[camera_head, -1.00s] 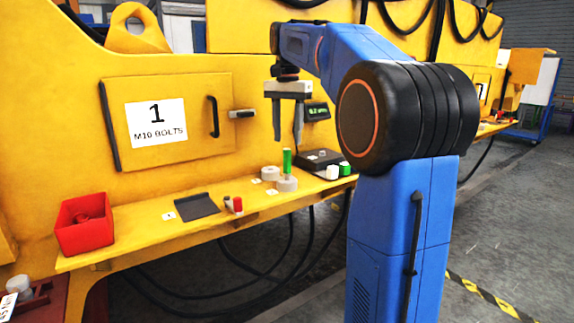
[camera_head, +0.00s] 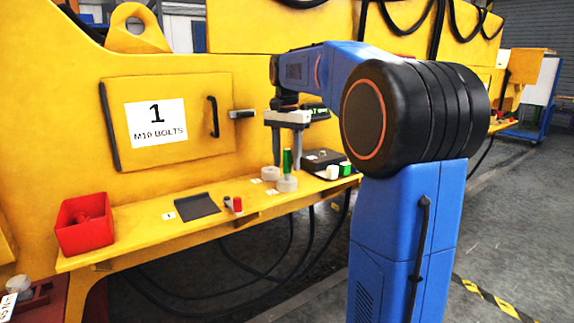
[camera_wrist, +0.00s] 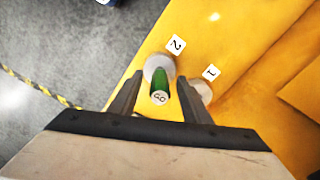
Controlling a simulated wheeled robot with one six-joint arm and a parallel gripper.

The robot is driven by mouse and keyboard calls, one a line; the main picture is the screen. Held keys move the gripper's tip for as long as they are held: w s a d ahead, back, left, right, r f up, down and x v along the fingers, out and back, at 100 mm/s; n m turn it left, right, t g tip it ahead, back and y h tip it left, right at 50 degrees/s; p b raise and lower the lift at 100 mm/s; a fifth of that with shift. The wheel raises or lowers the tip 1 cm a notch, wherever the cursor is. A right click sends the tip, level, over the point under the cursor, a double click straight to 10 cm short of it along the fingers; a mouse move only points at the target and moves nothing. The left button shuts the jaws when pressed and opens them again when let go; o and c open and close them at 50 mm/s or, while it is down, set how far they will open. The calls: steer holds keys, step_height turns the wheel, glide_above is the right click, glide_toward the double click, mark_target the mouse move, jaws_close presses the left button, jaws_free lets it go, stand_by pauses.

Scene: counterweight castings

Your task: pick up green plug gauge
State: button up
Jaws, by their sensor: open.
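The green plug gauge (camera_head: 287,161) stands upright in a round grey holder (camera_head: 287,184) on the yellow ledge. In the wrist view the gauge (camera_wrist: 160,87) shows its end with a marking, and it lies between the fingers of my gripper (camera_wrist: 158,88). My gripper (camera_head: 287,161) is open, with its fingers pointing down around the upper part of the gauge. The fingers stand apart from it in the wrist view. The holder (camera_wrist: 158,65) carries a label "2" beside it.
A second grey round holder (camera_head: 270,173) stands close by, next to label "1" in the wrist view (camera_wrist: 210,72). A black scale (camera_head: 322,160) and white and green pieces (camera_head: 345,169) are to the right.

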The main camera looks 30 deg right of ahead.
jaws_close()
